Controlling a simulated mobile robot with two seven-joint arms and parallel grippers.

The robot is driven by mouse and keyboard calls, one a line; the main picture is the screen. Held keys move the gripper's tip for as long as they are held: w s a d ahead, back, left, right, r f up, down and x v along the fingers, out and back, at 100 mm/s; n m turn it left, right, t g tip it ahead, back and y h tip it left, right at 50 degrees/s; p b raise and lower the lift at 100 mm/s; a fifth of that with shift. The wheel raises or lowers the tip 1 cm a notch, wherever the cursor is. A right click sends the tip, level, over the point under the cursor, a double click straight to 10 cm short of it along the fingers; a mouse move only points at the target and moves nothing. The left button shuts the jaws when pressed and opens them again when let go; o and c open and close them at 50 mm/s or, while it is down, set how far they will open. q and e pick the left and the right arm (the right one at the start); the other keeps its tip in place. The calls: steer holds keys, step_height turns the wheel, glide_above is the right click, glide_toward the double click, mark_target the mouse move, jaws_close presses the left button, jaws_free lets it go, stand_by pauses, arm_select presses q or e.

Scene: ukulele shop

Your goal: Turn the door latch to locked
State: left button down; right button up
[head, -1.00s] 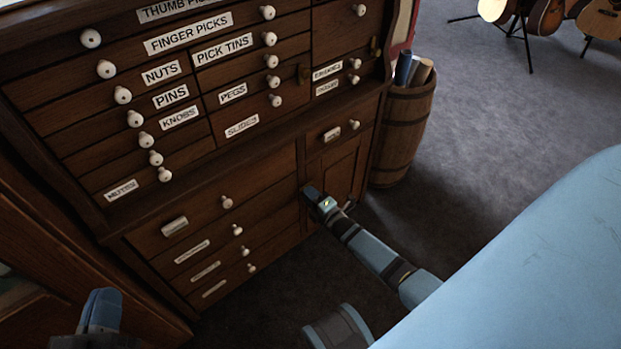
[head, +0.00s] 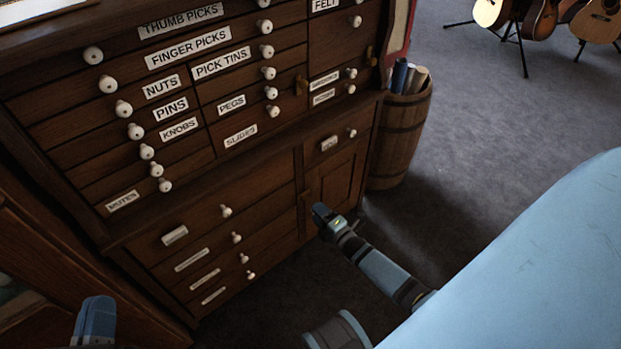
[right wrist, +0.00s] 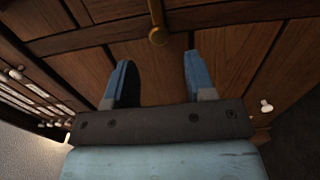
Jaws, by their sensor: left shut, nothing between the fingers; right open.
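The door latch (right wrist: 158,34) is a brown bar with a rounded end. In the right wrist view it stands roughly upright at the top centre, its upper part cut off by the frame. My right gripper (right wrist: 158,62) is open and empty, its two blue fingers below and either side of the latch's end, not touching it. In the head view, my right gripper (head: 322,214) is in front of the small lower cabinet door (head: 338,182). My left gripper (head: 97,316) is shut and empty at the bottom left, away from the door.
The wooden cabinet has several labelled drawers with white knobs; one drawer label reads SLIDES (head: 241,136). A barrel (head: 400,135) with rolls stands right of the cabinet. Guitars (head: 540,18) are on stands at the back. Carpet (head: 490,130) between is clear.

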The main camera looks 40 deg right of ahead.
arm_select(q)
steer(key=shift+a+r+t+p, duration=0.2)
steer(key=shift+r+t+p, duration=0.1)
steer(key=shift+r+p, duration=0.7)
arm_select(e)
steer(key=s, duration=0.8)
steer(key=shift+s+d, duration=0.25)
steer(key=shift+d, duration=0.1)
arm_select(q)
steer(key=shift+r, duration=0.15)
